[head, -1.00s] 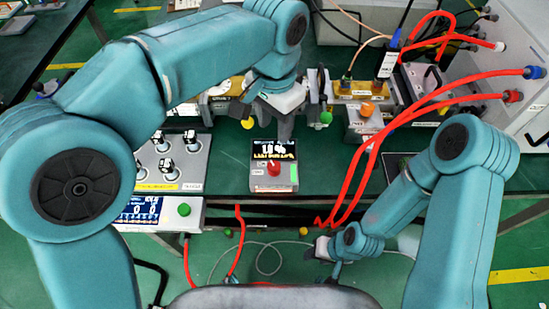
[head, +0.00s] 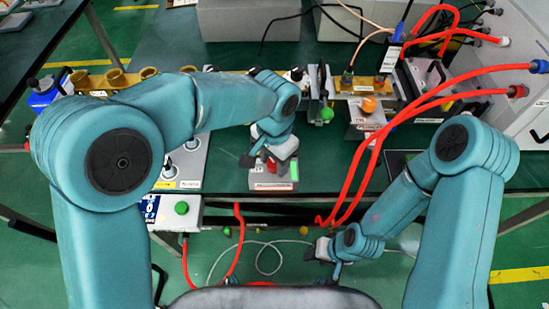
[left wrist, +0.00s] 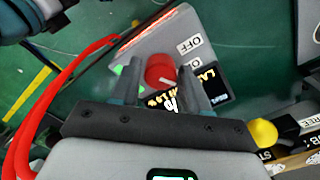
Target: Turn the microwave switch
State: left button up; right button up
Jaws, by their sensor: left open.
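Red cables (head: 375,150) curve down to the right of the box. An orange knob (head: 369,104) and a green button (head: 327,114) are behind it to the right. A panel with a green button (head: 182,208) is at the left. Bare green bench lies right of the box.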

pick_arm(q)
jog(key=shift+c, duration=0.4)
jog(key=c, duration=0.7)
jog(key=shift+n, duration=0.3)
jog(key=n+b, duration=0.1)
jog(key=n, duration=0.4)
jog(key=shift+a, duration=0.1)
jog(key=n+b, duration=0.1)
jog(key=n, duration=0.5)
jog(key=shift+w+r+b, duration=0.1)
jog(key=shift+b, duration=0.2)
jog(key=shift+n, duration=0.3)
jog(key=o, duration=0.8)
